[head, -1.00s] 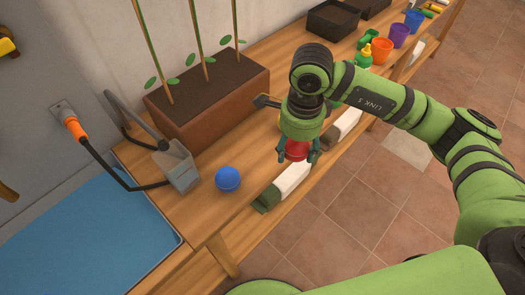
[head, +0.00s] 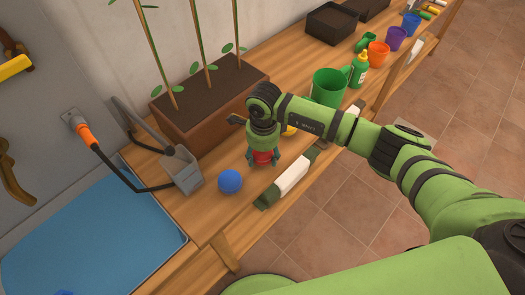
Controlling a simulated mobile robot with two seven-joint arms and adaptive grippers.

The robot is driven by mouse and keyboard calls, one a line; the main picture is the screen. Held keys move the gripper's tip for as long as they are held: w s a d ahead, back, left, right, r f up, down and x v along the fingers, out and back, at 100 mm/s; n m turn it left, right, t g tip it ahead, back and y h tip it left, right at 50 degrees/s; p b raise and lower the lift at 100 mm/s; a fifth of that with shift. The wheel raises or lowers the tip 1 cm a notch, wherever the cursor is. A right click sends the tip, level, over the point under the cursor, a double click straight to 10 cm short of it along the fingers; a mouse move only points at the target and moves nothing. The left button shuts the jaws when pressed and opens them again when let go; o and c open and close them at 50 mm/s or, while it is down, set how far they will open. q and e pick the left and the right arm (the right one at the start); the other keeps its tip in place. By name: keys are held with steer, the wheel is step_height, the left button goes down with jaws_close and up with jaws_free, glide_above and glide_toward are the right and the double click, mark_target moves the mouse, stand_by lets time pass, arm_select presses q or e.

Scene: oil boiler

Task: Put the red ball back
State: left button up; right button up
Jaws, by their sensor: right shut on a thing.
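The red ball (head: 263,157) is between the fingers of my right gripper (head: 263,160), partly hidden by them. The gripper is shut on it and points down at the wooden bench (head: 214,212). The ball is low, close to the bench top; I cannot tell whether it touches. A blue ball (head: 229,181) sits on the bench just left of and nearer than the red one. A yellow thing (head: 289,130), perhaps a ball, shows partly behind my right arm. My left gripper is not in view.
A long planter (head: 212,115) with stems stands behind the gripper. A grey box (head: 182,170) with a bent handle is at left, beside a blue tray (head: 95,240). A green bucket (head: 328,88), a green bottle (head: 359,70) and coloured cups stand further right along the bench.

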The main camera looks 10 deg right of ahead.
steer(key=shift+f, duration=0.2)
steer(key=o, duration=1.3)
steer(key=shift+r, duration=0.2)
steer(key=shift+w+r, duration=0.1)
steer(key=shift+r, duration=0.1)
step_height(320, 180, up, 10)
steer(key=b, duration=0.4)
steer(key=shift+r, duration=0.85)
